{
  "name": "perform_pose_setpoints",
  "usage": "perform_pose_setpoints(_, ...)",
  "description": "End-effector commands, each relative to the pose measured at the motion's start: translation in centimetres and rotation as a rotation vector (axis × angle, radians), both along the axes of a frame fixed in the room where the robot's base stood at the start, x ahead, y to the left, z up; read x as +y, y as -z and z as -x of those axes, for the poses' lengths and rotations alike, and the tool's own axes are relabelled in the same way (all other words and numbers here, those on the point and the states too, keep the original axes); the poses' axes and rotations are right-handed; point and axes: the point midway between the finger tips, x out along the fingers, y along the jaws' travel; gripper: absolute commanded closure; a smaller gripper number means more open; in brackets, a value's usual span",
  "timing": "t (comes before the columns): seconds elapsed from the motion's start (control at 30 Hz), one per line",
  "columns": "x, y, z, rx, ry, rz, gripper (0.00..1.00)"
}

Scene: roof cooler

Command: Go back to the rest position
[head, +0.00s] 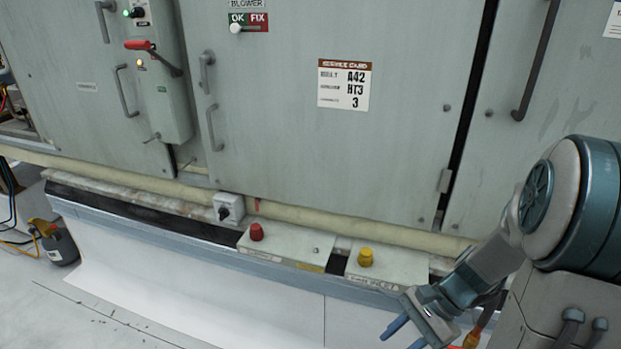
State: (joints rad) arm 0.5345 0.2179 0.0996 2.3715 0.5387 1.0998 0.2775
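My gripper (402,337) is at the bottom right of the head view, in front of the cabinet's lower ledge. Its blue fingers point down and to the left, with a gap between them and nothing visible in it. The lower finger is partly cut off by the picture's bottom edge. It is below the yellow knob (366,257) and apart from it.
A large grey cabinet (270,120) with handles fills the back. A red-handled lever (140,45), an OK/FIX switch (236,28), a rotary switch (224,211) and a red knob (257,231) stick out. Front floor looks clear.

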Motion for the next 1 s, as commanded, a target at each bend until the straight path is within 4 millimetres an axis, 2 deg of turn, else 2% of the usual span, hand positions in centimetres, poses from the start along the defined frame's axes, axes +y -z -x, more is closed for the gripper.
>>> perform_pose_setpoints(0.03,0.4,-1.7,0.3,-0.053,-0.077,0.053,0.65)
perform_pose_setpoints(0.4,1.4,-10.3,2.2,-0.437,-0.622,0.398,0.65)
perform_pose_setpoints(0.6,1.8,-14.5,2.9,-0.63,-0.856,0.543,0.65)
perform_pose_setpoints(0.8,2.0,-16.4,3.2,-0.727,-0.965,0.614,0.65)
perform_pose_setpoints(1.0,2.0,-16.6,3.2,-0.74,-0.981,0.624,0.65)
